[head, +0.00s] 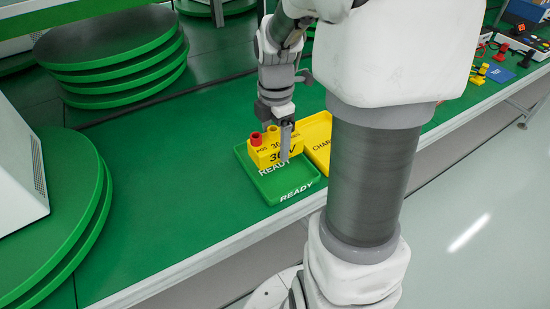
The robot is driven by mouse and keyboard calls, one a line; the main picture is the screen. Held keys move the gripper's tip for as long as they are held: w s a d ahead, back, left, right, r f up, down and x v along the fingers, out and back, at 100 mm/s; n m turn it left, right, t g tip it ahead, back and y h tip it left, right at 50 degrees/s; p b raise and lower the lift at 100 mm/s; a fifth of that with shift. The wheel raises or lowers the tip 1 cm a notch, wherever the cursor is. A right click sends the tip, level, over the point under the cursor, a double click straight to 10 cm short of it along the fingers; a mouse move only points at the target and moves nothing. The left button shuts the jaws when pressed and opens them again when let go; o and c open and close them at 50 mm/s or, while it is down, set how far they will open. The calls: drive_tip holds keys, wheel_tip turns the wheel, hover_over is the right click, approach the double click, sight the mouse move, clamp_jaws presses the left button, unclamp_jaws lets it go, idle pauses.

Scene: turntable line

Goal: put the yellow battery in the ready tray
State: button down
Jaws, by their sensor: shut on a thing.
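The yellow battery (262,151) is a block with black "36V" lettering and a red terminal on its left top. My gripper (285,138) points down and is shut on it. The battery is over the green ready tray (299,197), which has white "READY" lettering on its floor and front rim. The battery covers the back part of the tray. I cannot tell whether its underside touches the tray floor.
A yellow tray (319,142) marked "CHAR..." stands right beside the ready tray, partly hidden by my arm. Round green turntables (60,215) are at the left, with a stack of dark discs behind. Tools and small parts (500,73) lie at the far right. The bench's front edge is close to the ready tray.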

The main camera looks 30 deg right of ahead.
sight(275, 156)
drive_tip(key=shift+s+a+f, duration=0.15)
drive_tip(key=shift+f, duration=0.2)
drive_tip(key=shift+f+b, duration=0.9)
drive_tip(key=shift+f, duration=0.8)
drive_tip(key=shift+f, duration=0.1)
drive_tip(key=shift+f, duration=0.1)
unclamp_jaws()
wheel_tip(275, 156, up, 12)
drive_tip(key=p, duration=0.4)
drive_tip(key=shift+r, duration=0.2)
